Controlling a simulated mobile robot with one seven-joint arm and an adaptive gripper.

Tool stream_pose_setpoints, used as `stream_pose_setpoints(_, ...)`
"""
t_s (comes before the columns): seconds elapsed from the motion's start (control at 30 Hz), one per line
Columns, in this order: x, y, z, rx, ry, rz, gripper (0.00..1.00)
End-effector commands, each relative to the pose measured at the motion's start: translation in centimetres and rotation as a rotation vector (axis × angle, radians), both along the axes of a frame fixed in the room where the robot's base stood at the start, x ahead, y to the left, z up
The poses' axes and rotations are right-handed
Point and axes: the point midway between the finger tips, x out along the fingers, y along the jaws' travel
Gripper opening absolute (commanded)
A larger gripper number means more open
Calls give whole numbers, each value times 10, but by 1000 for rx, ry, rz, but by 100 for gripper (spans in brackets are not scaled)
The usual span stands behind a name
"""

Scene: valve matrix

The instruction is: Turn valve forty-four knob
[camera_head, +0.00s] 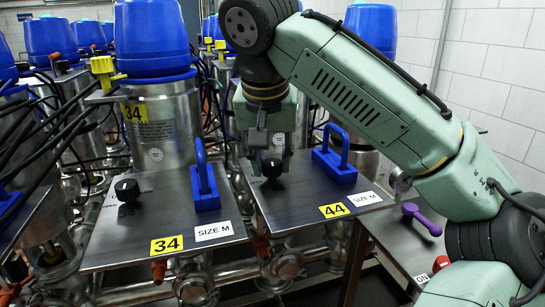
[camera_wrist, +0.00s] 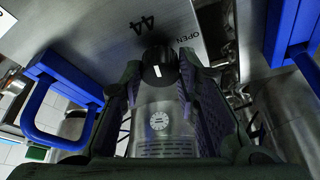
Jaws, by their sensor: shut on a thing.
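The valve forty-four knob (camera_head: 272,169) is a small black round knob on a grey metal plate (camera_head: 300,205) with a yellow "44" label (camera_head: 333,210). My gripper (camera_head: 270,160) reaches down from above and is shut on this knob. In the wrist view the black knob (camera_wrist: 160,72) lies between my two fingers (camera_wrist: 160,85), and a white mark shows on it. The fingers partly hide the knob in the head view.
A blue handle (camera_head: 335,160) stands on the same plate, right of my gripper. The neighbouring plate 34 (camera_head: 135,225) carries another black knob (camera_head: 127,190) and a blue handle (camera_head: 204,185). A purple handle (camera_head: 422,218) is at the right. Blue-capped cylinders (camera_head: 152,40) and cables crowd behind.

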Motion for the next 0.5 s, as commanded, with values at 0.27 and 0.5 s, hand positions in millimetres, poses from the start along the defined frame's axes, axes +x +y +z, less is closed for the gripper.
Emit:
stream_pose_setpoints(0.27, 0, 1, 1, -4, -2, -258, 1)
stream_pose_setpoints(0.5, 1, 3, 1, -2, -2, -449, 1)
